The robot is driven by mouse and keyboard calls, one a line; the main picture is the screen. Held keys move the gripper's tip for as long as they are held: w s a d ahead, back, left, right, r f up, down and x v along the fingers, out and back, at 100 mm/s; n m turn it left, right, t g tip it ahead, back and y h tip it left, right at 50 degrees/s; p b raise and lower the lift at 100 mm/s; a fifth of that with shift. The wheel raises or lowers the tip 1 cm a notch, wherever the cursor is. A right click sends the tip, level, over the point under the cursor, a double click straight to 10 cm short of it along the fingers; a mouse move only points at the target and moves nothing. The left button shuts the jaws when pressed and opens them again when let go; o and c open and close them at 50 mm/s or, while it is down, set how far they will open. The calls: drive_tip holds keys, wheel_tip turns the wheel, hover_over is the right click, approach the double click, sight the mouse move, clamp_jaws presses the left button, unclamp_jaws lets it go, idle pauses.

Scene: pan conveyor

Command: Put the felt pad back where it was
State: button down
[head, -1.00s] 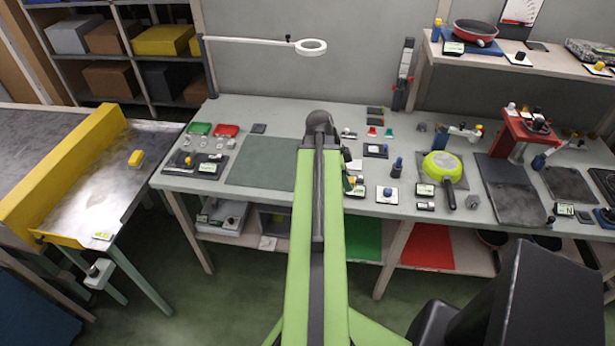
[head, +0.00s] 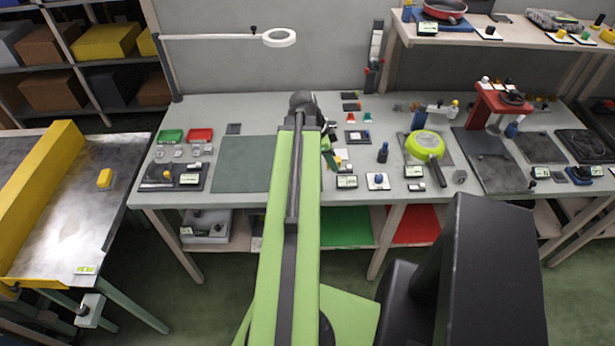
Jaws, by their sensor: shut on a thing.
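My arm reaches out over the long workbench (head: 230,110), and my gripper (head: 329,150) is at its far end, low over the middle of the bench. The arm partly hides the gripper. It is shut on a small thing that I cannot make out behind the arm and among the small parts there. I cannot single out the felt pad with certainty. A flat grey-green mat (head: 244,163) lies on the bench to the left of my arm, its right edge hidden by the arm.
Right of the gripper are a blue knob on a white plate (head: 377,181), a green pan (head: 425,145) and a red stand (head: 503,100). A dark tray (head: 172,178) and red and green bins are at the left. A yellow-railed table (head: 60,215) stands further left.

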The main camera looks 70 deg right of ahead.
drive_tip(key=shift+s+d+r, duration=0.1)
drive_tip(key=shift+s+d, duration=0.05)
drive_tip(key=shift+s, duration=0.45)
drive_tip(key=shift+s+d+r, duration=0.1)
drive_tip(key=shift+s+d, duration=0.05)
drive_tip(key=shift+s, duration=0.4)
drive_tip(key=w+f+b, duration=0.2)
drive_tip(key=w, duration=0.1)
drive_tip(key=w+f+b, duration=0.2)
drive_tip(key=w+f, duration=0.1)
drive_tip(key=w, duration=0.1)
drive_tip(key=w+f+b, duration=0.2)
drive_tip(key=w+b, duration=0.1)
drive_tip(key=w, duration=0.1)
drive_tip(key=shift+w+d+f, duration=0.15)
drive_tip(key=shift+d, duration=0.2)
drive_tip(key=shift+w, duration=0.2)
wheel_tip(320, 180, down, 4)
drive_tip(key=b, duration=0.4)
drive_tip(key=shift+f+b, duration=0.2)
drive_tip(key=shift+b, duration=0.1)
drive_tip(key=shift+r, duration=0.3)
drive_tip(key=shift+f, duration=0.25)
drive_tip(key=c, duration=1.1)
unclamp_jaws()
drive_tip(key=shift+r, duration=0.1)
drive_tip(key=shift+o, duration=0.2)
